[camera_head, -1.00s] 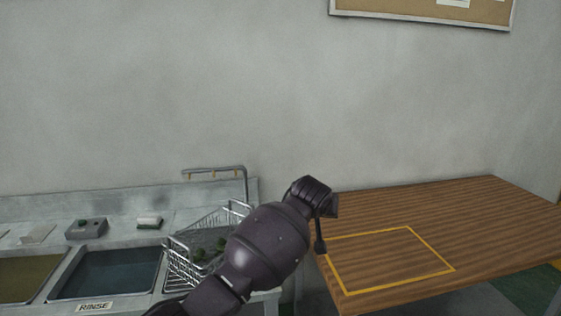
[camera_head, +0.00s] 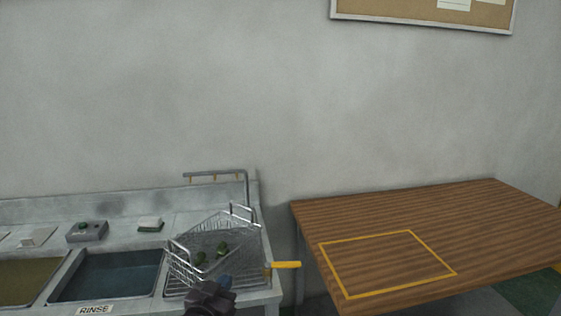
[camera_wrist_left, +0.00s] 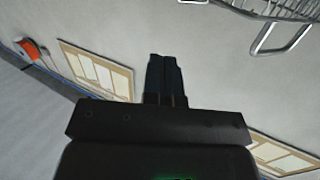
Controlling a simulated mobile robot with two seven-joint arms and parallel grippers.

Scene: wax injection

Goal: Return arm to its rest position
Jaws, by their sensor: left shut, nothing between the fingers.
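My left arm shows as a dark shape at the bottom of the head view, with the left gripper (camera_head: 210,298) low in front of the wire basket (camera_head: 176,262). In the left wrist view the fingers of my left gripper (camera_wrist_left: 165,62) are together with nothing between them. They point at open air, with the wall beyond. My right gripper is not in view.
The basket holds several small green pieces (camera_head: 222,248) and stands on the sink counter, right of the rinse basin (camera_head: 108,275). A yellow handle (camera_head: 286,264) sticks out at the counter's right end. A wooden table (camera_head: 440,210) with an empty yellow outline stands on the right.

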